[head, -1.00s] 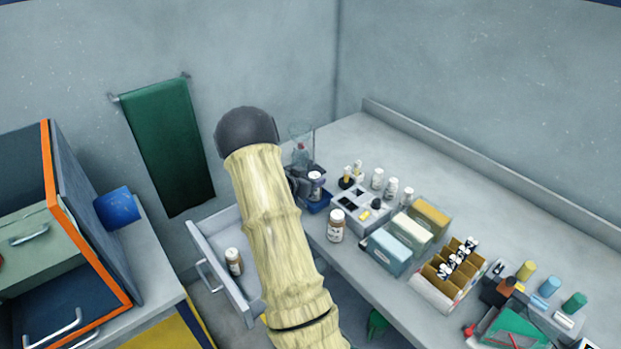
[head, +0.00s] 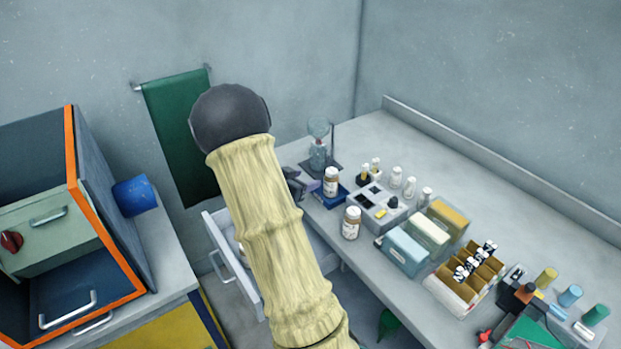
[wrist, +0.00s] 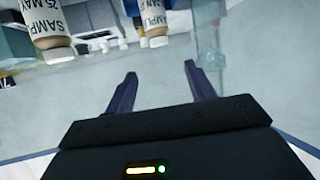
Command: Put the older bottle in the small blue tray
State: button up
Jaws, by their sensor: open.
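A brown bottle with a white cap and label (head: 331,183) stands upright in the small blue tray (head: 343,200) at the left part of the bench. A second similar bottle (head: 351,224) stands on the bench in front of it. My gripper (wrist: 160,72) is open with nothing between its fingers. In the head view it is left of the tray, apart from the bottle, and partly hidden by my arm. The wrist view shows one label reading MAY (wrist: 48,22) and one apparently reading JAN (wrist: 152,18). I cannot tell surely which bottle is which.
A glass vessel on a stand (head: 318,150) is behind the tray. A grey block (head: 375,208), several small white-capped vials, boxes and a vial rack (head: 462,280) fill the bench to the right. An open drawer (head: 232,262) is below left, mostly behind my arm.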

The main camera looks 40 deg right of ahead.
dwell(0.7)
jog(key=w+a+r+n+t+y, duration=0.2)
jog(key=a+n+t+y, duration=0.6)
jog(key=a, duration=1.3)
jog(key=s+a+n+g+y, duration=0.2)
jog(key=s+a+n+g, duration=0.1)
jog(key=s, duration=0.5)
jog(key=s+a+n+g+y, duration=0.3)
jog(key=s+a+n+g, duration=0.1)
jog(key=s, duration=0.4)
jog(key=shift+s+a+f+n, duration=0.25)
jog(key=shift+a+n, duration=0.35)
jog(key=shift+a, duration=0.65)
